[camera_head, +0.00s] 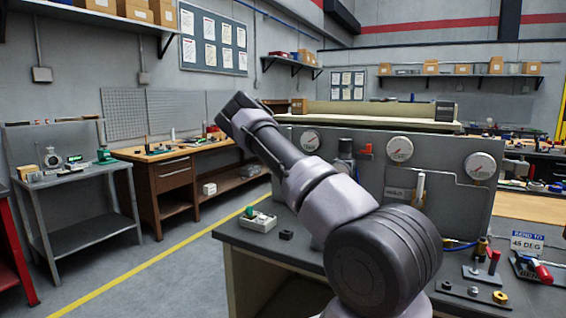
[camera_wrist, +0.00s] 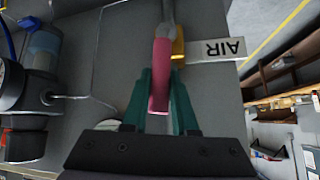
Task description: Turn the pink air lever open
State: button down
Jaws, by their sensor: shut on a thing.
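In the wrist view, the pink air lever (camera_wrist: 160,65) runs up the middle of the picture from between my fingers. My gripper (camera_wrist: 161,85) has teal fingers, one on each side of the lever, shut on its lower part. A yellow valve part (camera_wrist: 178,45) sits beside the lever's upper part. The white AIR label (camera_wrist: 215,49) stands to its right, upside down in this view. In the head view, my arm crosses the picture, and the pink lever and my gripper cannot be made out.
In the head view, a grey panel (camera_head: 440,160) with several gauges stands on the bench (camera_head: 255,243). A white tray (camera_head: 258,222) lies at the bench's left. Tools and a red-handled item (camera_head: 543,272) lie at the right. In the wrist view, a blue-grey cylinder (camera_wrist: 43,50) is left of the lever.

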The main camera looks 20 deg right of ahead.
jog(key=shift+w+a, duration=0.2)
jog(key=shift+g, duration=0.3)
jog(key=c, duration=0.7)
grip_release()
jog(key=shift+w+f, duration=0.1)
jog(key=v, duration=1)
jog(key=shift+a, duration=0.35)
jog(key=shift+r, duration=0.25)
